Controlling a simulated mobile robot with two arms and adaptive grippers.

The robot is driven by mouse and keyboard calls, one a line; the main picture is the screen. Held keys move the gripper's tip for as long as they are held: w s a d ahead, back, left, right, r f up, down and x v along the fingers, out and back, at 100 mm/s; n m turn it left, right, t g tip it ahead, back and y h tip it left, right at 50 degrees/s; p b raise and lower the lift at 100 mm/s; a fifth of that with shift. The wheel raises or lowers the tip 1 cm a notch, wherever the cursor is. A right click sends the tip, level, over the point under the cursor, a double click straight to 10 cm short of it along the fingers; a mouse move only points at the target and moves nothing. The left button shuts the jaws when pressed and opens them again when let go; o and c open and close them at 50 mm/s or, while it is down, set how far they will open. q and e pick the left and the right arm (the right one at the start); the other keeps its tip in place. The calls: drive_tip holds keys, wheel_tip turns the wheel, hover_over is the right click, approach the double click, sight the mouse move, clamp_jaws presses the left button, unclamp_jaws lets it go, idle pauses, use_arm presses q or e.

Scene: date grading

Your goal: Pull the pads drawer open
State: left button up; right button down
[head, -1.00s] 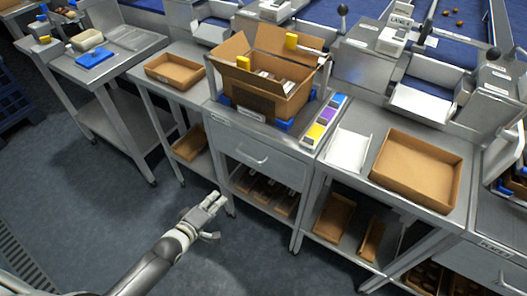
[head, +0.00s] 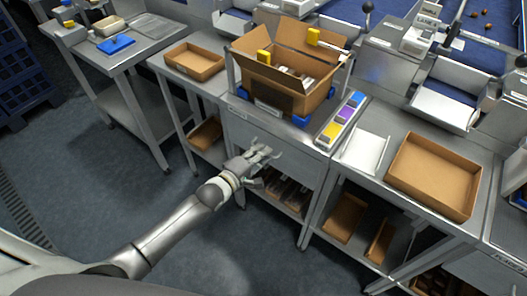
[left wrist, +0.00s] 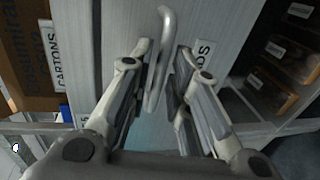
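The pads drawer (head: 300,165) is a grey metal front under the middle bench top, and it looks closed. In the left wrist view its front (left wrist: 225,25) carries a partly hidden label ending in "DS" (left wrist: 203,52). The drawer's silver bar handle (left wrist: 163,40) stands between the fingers of my left gripper (left wrist: 163,50). The fingers are apart; I cannot tell whether either touches the bar. In the head view my left gripper (head: 266,154) is in front of the drawer and hides the handle. My right gripper is not in view.
An open carton (head: 285,85) stands on the bench above the drawer, beside a strip of coloured blocks (head: 343,117). Boxes (head: 283,193) lie on the shelf below. A cardboard tray (head: 432,175) stands to the right. The floor in front (head: 215,260) is clear.

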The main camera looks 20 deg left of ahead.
use_arm(q)
drive_tip(key=shift+x, duration=0.8)
clamp_jaws()
